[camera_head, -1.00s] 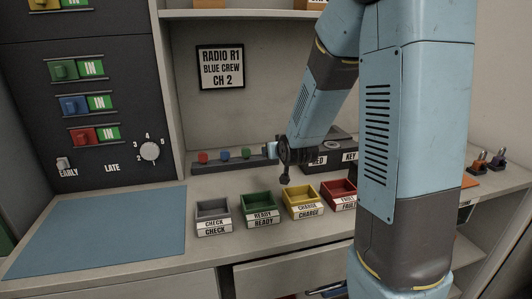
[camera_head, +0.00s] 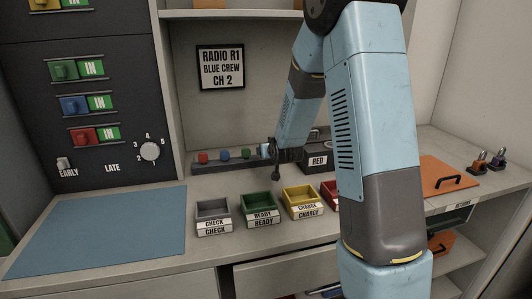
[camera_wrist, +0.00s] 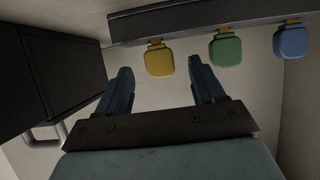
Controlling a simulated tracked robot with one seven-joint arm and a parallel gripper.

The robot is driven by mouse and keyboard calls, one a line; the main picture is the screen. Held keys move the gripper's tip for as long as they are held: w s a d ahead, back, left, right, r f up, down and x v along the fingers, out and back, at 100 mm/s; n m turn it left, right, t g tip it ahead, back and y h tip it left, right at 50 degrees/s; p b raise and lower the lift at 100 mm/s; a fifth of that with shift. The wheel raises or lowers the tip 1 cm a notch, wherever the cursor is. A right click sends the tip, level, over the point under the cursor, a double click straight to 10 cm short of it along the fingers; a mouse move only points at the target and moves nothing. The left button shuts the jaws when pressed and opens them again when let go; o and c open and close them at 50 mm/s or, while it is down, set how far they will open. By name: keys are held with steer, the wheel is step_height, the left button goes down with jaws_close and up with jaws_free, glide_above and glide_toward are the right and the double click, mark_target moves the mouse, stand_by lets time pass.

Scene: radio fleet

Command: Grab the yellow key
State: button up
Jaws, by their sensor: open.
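The yellow key (camera_wrist: 159,61) shows in the wrist view, a rounded block on a short stem at the edge of a dark rack (camera_wrist: 205,20). My gripper (camera_wrist: 160,80) is open and empty, with its two fingertips on either side of the yellow key in the picture. I cannot tell whether the tips are level with it in depth. The green key (camera_wrist: 226,50) and blue key (camera_wrist: 291,41) are to its right. In the head view the red (camera_head: 203,157), blue (camera_head: 225,155) and green keys (camera_head: 246,153) show on the rack, and my wrist hides the yellow one.
A dark box marked RED (camera_head: 318,161) stands right of my wrist, and a dark box (camera_wrist: 50,75) fills the wrist view's left. Grey (camera_head: 213,208), green (camera_head: 260,201) and yellow trays (camera_head: 298,194) stand in front. A blue mat (camera_head: 95,232) lies clear at left.

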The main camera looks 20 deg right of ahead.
steer(key=shift+x, duration=2.2)
steer(key=shift+s, duration=0.1)
steer(key=shift+c, duration=0.2)
steer(key=c, duration=1)
steer(key=shift+r, duration=0.1)
